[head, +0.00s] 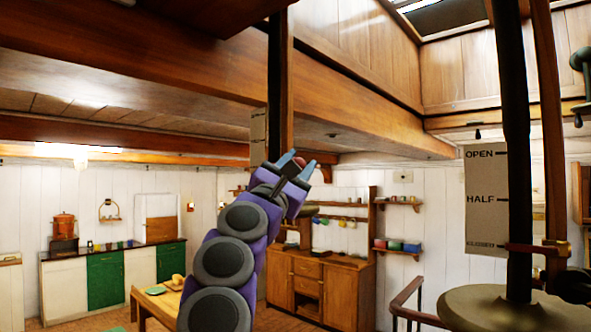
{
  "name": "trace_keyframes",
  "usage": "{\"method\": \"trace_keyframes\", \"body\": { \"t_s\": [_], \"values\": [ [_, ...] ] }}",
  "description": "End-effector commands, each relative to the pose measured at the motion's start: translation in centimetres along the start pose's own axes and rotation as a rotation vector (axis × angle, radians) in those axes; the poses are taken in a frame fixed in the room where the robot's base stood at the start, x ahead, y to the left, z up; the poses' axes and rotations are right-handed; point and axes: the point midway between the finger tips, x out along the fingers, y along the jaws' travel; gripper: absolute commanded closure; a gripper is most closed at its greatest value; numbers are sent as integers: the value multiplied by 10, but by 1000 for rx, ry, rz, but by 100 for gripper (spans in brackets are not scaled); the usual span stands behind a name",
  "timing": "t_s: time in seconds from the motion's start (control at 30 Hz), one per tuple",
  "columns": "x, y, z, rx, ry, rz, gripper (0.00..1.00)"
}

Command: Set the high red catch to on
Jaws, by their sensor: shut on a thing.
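My gripper (297,165) is raised in the middle of the head view, beside a dark upright post (281,90). Its two blue-grey fingertips are shut on a small dark red piece, which appears to be the high red catch (300,162). Only a little of the catch shows between the fingers; the rest is hidden. I cannot tell its setting. A pale plate (258,132) on the post shows partly behind the gripper, and I can read no words on it.
At the right, a dark pole (517,150) carries a red collar (530,249) by a board (486,200) marked OPEN and HALF. A round drum top (510,307) stands below. A wooden beam (170,75) crosses overhead. A sideboard (318,287) stands behind.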

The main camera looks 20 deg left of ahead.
Motion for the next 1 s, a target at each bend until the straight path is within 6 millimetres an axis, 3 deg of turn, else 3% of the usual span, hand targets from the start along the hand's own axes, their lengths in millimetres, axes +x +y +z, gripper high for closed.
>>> {"method": "trace_keyframes", "body": {
  "t_s": [0.6, 1.0],
  "values": [
    [-11, -13, -8, 240, -138, -100, 100],
    [-14, -18, -10, 306, -173, -128, 100]
  ]
}}
